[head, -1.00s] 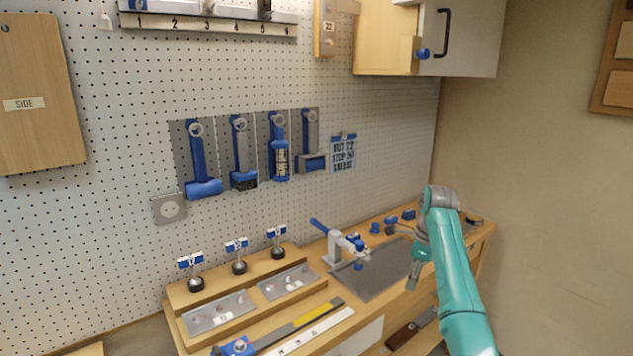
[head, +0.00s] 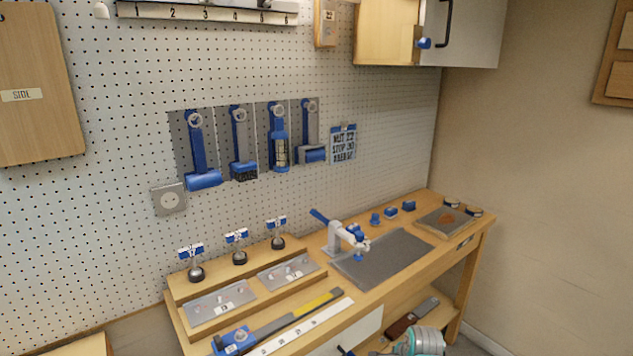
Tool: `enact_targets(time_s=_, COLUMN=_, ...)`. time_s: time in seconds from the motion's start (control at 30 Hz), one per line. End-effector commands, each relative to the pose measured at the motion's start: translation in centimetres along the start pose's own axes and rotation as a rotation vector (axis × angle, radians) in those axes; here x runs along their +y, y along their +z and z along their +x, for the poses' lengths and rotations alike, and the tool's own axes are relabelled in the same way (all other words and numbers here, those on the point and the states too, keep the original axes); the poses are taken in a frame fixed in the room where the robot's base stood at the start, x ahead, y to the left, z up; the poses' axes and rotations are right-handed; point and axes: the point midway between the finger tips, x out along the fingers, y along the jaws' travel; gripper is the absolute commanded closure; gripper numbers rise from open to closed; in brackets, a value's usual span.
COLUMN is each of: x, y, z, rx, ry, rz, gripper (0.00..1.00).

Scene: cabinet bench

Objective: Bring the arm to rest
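My teal arm is almost wholly out of the head view. Only a teal and grey piece of it shows at the bottom edge, right of the middle, in front of the bench's lower shelf. My gripper's fingertips cannot be made out.
The wooden bench (head: 470,232) runs along the pegboard wall. A shallow tray (head: 447,222) is at the far right end. A wall cabinet (head: 390,35) hangs above with its door open.

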Motion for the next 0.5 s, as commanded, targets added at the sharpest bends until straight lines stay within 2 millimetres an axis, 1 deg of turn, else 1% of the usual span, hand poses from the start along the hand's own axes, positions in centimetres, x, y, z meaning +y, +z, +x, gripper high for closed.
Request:
enact_targets(time_s=0.03, x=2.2, y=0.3, z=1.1, rx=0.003, ry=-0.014, rz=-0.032, gripper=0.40)
enact_targets(time_s=0.17, x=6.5, y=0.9, z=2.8, rx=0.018, ry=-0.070, rz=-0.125, gripper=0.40)
enact_targets(time_s=0.2, x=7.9, y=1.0, z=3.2, rx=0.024, ry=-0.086, rz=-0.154, gripper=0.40)
enact_targets(time_s=0.37, x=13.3, y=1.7, z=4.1, rx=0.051, ry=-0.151, rz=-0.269, gripper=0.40)
enact_targets(time_s=0.5, x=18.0, y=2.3, z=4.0, rx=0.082, ry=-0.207, rz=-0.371, gripper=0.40)
